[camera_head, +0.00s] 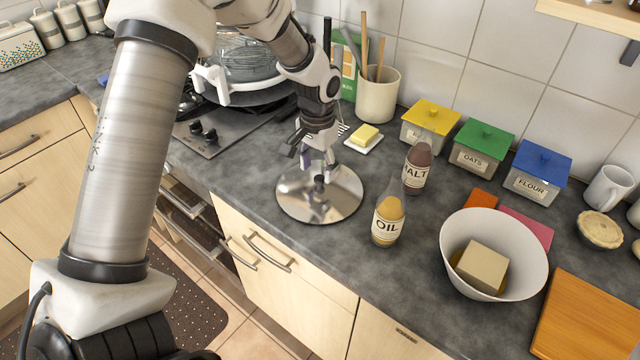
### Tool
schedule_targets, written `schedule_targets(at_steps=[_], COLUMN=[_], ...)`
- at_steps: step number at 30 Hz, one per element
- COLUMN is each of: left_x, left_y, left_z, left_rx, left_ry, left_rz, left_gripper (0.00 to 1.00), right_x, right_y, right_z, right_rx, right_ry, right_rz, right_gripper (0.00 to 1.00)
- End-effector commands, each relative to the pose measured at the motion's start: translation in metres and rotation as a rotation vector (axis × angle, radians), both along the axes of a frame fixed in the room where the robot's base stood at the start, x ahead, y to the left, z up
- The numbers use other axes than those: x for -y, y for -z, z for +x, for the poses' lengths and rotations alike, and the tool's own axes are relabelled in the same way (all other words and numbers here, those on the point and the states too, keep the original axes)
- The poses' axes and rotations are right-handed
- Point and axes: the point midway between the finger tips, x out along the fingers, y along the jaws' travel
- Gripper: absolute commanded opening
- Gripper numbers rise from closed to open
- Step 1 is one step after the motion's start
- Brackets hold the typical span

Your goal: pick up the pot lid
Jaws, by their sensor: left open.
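The pot lid (340,207) is a round, shiny metal disc with a dark knob (319,186) at its middle. It lies on the dark grey counter near the front edge, knob up. My left gripper (316,163) is open and points down just above the knob. From this view I cannot tell whether its fingers touch the knob. My right gripper is not in view.
An oil bottle (388,220) and a malt bottle (417,167) stand right of the lid. Behind it are a butter dish (363,138) and a utensil crock (377,96). A white bowl (455,225) stands further right. The hob (205,130) is at left.

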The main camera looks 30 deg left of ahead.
Motion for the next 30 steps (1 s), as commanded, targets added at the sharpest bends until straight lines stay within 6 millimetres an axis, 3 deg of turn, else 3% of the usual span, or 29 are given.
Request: schedule_targets(at_steps=[6,13,18,30], left_x=[0.000,0.000,0.000,0.000], left_y=[0.035,0.040,0.040,0.034], left_z=[-0.001,-0.001,-0.001,0.000], left_rx=[-0.003,0.000,0.000,0.002], left_ry=[-0.002,-0.001,-0.001,-0.001], left_rz=[-0.001,0.000,0.000,0.000], left_gripper=[0.57,0.57,0.00,0.00], right_x=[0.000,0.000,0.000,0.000], right_y=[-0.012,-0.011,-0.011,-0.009], right_z=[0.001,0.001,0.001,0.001], right_rx=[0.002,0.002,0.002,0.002], right_ry=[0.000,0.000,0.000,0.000], right_rz=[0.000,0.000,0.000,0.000], right_gripper=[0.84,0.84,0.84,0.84])
